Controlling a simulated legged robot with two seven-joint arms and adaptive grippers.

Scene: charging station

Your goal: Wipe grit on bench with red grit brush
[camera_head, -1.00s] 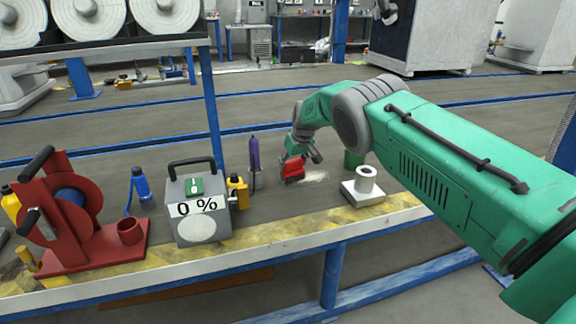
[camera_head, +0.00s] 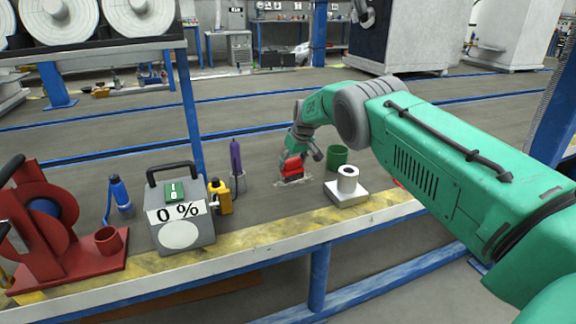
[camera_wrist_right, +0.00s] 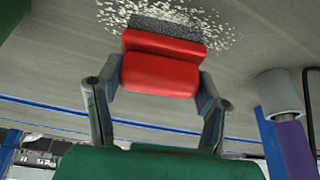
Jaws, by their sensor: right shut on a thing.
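The red grit brush (camera_head: 292,167) is held bristles-down at the bench top in the head view. My right gripper (camera_head: 302,155) is shut on it. In the right wrist view, the red brush block (camera_wrist_right: 161,66) sits between the two fingers, and its dark bristles (camera_wrist_right: 166,27) lie amid pale grit. The grit (camera_wrist_right: 112,14) is scattered around the bristles on both sides. In the head view the grit (camera_head: 284,184) is a faint pale patch beneath and around the brush on the bench (camera_head: 262,205). My left gripper does not show.
A white spool on a square base (camera_head: 347,190) and a green cup (camera_head: 337,155) stand right of the brush. Left are a purple tool (camera_head: 236,160), a yellow bottle (camera_head: 220,197), a grey "0 %" box (camera_head: 181,215), a blue bottle (camera_head: 119,192) and a red stand (camera_head: 60,250).

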